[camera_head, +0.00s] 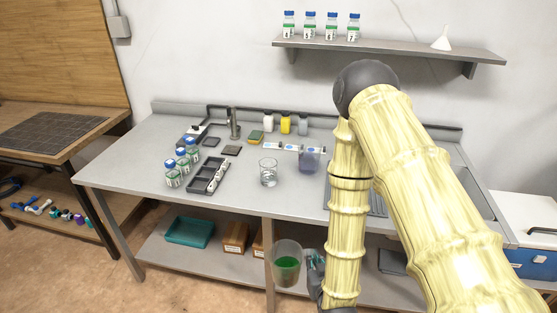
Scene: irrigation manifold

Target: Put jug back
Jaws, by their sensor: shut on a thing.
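A clear, round jug (286,254) with green liquid in its lower part is held upright in front of the bench's front edge, over the lower shelf in the picture. My gripper (311,264) is at the jug's right side and shut on it; my arm hides part of the gripper. On the bench stand an empty-looking clear beaker (268,173) and a bluish see-through container (309,160), both apart from my gripper.
The bench (235,193) holds a dark divided tray (208,175), several bottles with blue caps (172,174) and small bottles at the back. A wall shelf (390,49) carries bottles and a white funnel (441,39). A teal tray (189,232) lies below.

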